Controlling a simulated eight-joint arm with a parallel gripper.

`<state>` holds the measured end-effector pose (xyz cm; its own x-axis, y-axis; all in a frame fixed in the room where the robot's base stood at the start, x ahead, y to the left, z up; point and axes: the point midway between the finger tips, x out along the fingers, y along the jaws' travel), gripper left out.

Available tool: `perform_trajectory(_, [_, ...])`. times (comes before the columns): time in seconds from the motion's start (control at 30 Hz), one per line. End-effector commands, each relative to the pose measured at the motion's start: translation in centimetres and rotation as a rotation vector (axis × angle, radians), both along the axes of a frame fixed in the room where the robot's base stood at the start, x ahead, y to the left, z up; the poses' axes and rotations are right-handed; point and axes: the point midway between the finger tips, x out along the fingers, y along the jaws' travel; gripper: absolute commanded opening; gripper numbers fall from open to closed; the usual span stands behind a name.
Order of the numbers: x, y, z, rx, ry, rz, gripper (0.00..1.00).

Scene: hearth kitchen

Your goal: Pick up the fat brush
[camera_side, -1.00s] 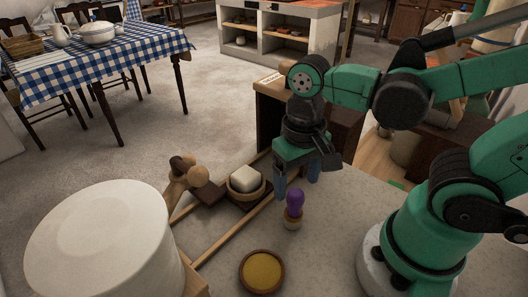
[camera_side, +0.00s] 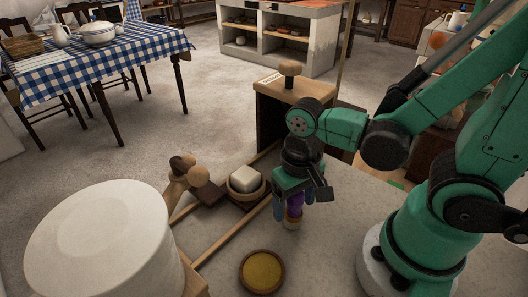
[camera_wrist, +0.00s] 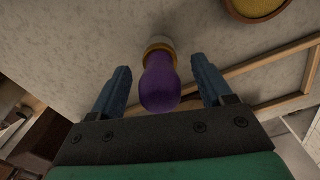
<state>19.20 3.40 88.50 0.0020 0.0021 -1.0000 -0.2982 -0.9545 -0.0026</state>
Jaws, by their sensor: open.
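The fat brush (camera_side: 294,208) stands upright on the grey stone worktop, with a purple handle and a pale lower part. In the wrist view its purple handle (camera_wrist: 160,84) lies between the two blue fingers, with a gap on each side. My gripper (camera_side: 292,215) is open and points down around the brush. In the wrist view my gripper (camera_wrist: 162,82) shows both fingertips apart, not touching the handle. The fingers hide part of the brush in the side view.
A round dish of yellow stuff (camera_side: 262,271) is in front of the brush. A wooden bowl with a white block (camera_side: 246,179) stands to the left, beside wooden rails (camera_side: 232,236). A big white drum (camera_side: 100,240) fills the lower left. A wooden box with a knob (camera_side: 291,90) stands behind.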

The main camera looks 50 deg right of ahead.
Motion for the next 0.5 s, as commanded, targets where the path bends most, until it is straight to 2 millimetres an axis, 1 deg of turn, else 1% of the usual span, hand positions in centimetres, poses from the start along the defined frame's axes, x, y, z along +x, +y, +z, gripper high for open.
perform_trajectory(0.07, [0.0, 0.0, 0.01, 0.0, 0.0, 0.0, 0.72])
perform_trajectory(0.17, [0.0, 0.0, 0.01, 0.0, 0.0, 0.0, 0.47])
perform_trajectory(0.2, [0.0, 0.0, 0.01, 0.0, 0.0, 0.0, 0.35])
perform_trajectory(0.27, [0.0, 0.0, 0.02, 0.0, 0.0, 0.0, 0.18])
perform_trajectory(0.3, [0.0, 0.0, 0.02, 0.0, 0.0, 0.0, 0.07])
perform_trajectory(0.33, [0.0, 0.0, 0.02, 0.0, 0.0, 0.0, 0.0])
perform_trajectory(0.5, [0.0, 0.0, 0.02, 0.0, 0.0, 0.0, 0.0])
